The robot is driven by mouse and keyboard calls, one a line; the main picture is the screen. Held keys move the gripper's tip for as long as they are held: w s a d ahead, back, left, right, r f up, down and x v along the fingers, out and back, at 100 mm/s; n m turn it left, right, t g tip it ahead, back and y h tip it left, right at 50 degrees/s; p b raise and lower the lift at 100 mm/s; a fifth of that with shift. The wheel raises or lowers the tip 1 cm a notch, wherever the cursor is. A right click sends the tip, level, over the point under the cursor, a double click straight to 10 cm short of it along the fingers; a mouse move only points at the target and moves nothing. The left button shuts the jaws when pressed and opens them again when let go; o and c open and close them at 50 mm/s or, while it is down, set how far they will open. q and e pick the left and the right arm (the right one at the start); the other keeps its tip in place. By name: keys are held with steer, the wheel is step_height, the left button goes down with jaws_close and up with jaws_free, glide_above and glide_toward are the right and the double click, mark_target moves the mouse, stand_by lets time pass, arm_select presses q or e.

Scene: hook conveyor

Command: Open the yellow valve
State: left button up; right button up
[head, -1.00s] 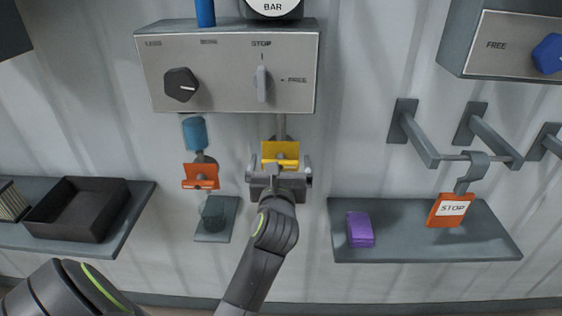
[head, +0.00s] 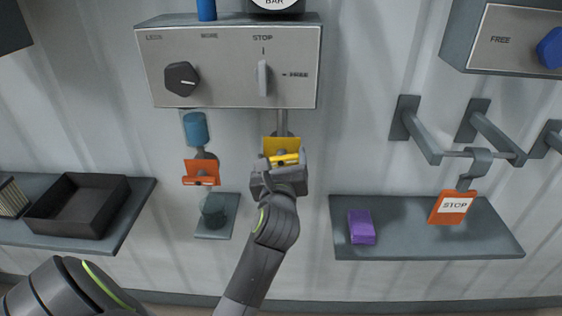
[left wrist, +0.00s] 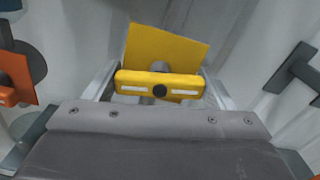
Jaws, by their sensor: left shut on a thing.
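The yellow valve (head: 282,150) is on the wall below the grey control box, on a vertical pipe. It has a yellow back plate and a yellow bar handle with a dark centre. In the left wrist view the valve handle (left wrist: 160,87) lies between the two fingers, tilted slightly against the camera frame. My left gripper (head: 279,166) is shut on the handle; its fingers show at both ends of the bar. My right gripper is not in view.
An orange valve (head: 201,172) is close on the left, above a small shelf with a glass (head: 213,210). The control box (head: 230,65) is above. A purple block (head: 361,227) sits on the right shelf (head: 430,240).

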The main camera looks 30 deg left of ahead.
arm_select(q)
steer(key=n+b, duration=0.1)
steer(key=n, duration=0.3)
steer(key=shift+n+b, duration=0.3)
steer(key=n+b, duration=0.1)
steer(key=n, duration=0.2)
steer(key=shift+f+n, duration=0.1)
steer(key=shift+n, duration=0.2)
steer(key=n+b, duration=0.2)
steer(key=n, duration=0.2)
steer(key=shift+n+b, duration=0.6)
steer(key=shift+n, duration=1)
steer(key=o, duration=1)
steer(key=shift+a, duration=0.1)
